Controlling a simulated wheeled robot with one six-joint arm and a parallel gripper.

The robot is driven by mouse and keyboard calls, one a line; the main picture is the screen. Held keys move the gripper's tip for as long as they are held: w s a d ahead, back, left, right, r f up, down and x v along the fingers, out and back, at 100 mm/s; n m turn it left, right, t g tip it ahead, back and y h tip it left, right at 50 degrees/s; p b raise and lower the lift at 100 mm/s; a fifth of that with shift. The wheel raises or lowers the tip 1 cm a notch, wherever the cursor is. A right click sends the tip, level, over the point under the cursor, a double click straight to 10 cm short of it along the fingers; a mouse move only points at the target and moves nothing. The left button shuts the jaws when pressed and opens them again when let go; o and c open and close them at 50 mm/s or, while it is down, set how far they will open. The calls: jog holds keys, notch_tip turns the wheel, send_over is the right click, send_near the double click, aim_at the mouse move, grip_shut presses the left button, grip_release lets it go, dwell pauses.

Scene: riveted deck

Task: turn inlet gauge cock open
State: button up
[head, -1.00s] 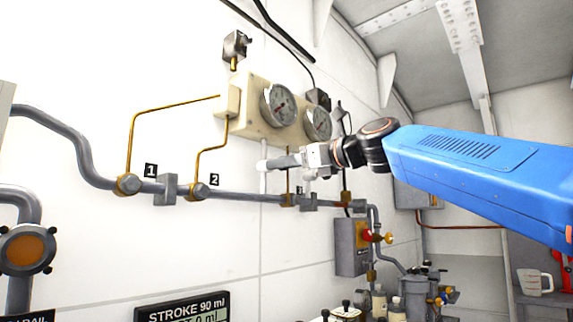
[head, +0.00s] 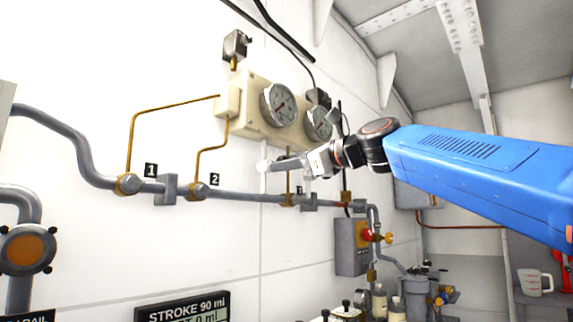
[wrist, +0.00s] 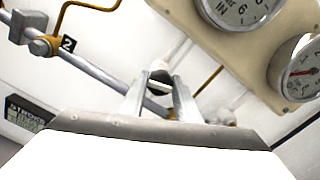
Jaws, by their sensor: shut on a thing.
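My gripper (head: 274,164) is in front of the white wall, below the gauge panel, with its fingertips at a small pale rounded knob (head: 263,166). The gripper is shut on this pale handle, which I take for the inlet gauge cock's handle. In the wrist view the fingers (wrist: 160,88) close around a small part whose details are hard to make out. The left gauge (head: 279,105) is above; its dial, lettered "IN…", shows at the top of the wrist view (wrist: 238,8). The cock's body is largely hidden, so its turned position cannot be told.
A cream panel (head: 255,118) carries the two gauges; the right gauge (head: 318,122) is close above my wrist. A grey pipe (head: 240,195) with fittings marked 1 and 2 runs below. Thin brass tubes (head: 160,109) and a red-knobbed valve box (head: 352,246) are nearby.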

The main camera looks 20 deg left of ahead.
jog(key=n, duration=1.1)
jog(key=shift+n, duration=1.8)
jog(key=o, duration=1)
jog(key=shift+o, duration=0.2)
jog(key=shift+d, duration=0.15)
jog(key=v, duration=1.7)
jog(key=shift+s+d, duration=0.1)
